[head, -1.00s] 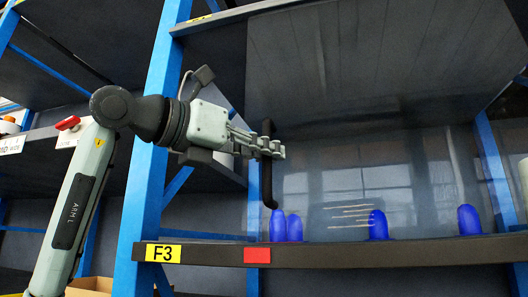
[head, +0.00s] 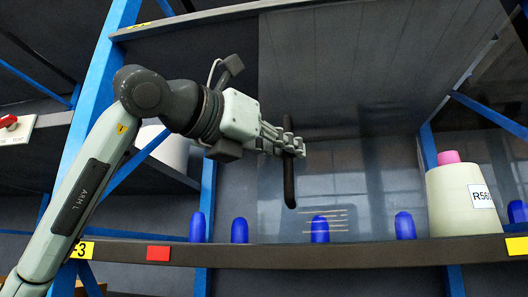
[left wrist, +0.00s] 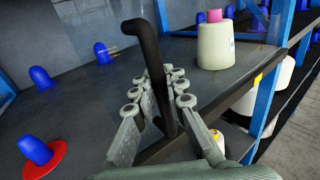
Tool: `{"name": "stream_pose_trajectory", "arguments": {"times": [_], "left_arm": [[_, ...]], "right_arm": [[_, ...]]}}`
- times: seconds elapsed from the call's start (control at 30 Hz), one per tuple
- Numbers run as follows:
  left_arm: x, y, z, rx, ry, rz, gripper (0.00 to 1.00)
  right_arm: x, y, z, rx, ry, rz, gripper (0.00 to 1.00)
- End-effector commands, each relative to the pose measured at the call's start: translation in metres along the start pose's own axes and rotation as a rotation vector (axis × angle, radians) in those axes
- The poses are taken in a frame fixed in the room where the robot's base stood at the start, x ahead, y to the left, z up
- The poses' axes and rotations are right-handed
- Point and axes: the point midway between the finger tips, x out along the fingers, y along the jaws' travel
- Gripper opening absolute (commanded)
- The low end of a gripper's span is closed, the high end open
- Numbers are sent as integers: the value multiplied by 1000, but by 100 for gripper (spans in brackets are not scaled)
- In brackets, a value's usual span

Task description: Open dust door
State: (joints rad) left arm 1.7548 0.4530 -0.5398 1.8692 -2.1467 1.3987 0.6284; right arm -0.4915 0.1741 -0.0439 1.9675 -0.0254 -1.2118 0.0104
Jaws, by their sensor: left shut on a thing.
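The dust door (head: 350,185) is a see-through grey panel at the front of the shelf bay, with thin pale lines low on it. Its dark bar handle (head: 289,185) stands nearly upright. The handle also crosses the middle of the left wrist view (left wrist: 150,55). My left gripper (head: 284,142) is shut around the handle near its upper part, in front of the panel. In the left wrist view its fingers (left wrist: 160,98) close on both sides of the bar. The panel's exact edges are hard to make out. My right gripper is in neither view.
Blue bobbin holders (head: 320,229) stand along the shelf behind its front rail (head: 300,254). A cream yarn bobbin (head: 462,203) with a pink top stands at the right, next to a blue upright (head: 428,147). Another blue upright (head: 100,85) rises at the left, near my arm.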

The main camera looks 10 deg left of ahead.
Motion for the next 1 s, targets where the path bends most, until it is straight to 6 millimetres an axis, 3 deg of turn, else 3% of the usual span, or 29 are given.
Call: {"name": "stream_pose_trajectory", "arguments": {"times": [0.1, 0.3, 0.87, 0.9, 1.0], "left_arm": [[13, -23, -1, 5, 2, -7, 0], [29, -46, -1, 3, 1, -5, 0], [36, -56, 0, 1, 0, -4, 0], [36, -56, 0, 1, 0, -4, 14], [36, -56, 0, 1, 0, -4, 22]], "right_arm": [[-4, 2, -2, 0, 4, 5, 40], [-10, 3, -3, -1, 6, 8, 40], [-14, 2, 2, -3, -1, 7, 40], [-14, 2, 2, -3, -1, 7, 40], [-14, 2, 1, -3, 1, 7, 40]]}}
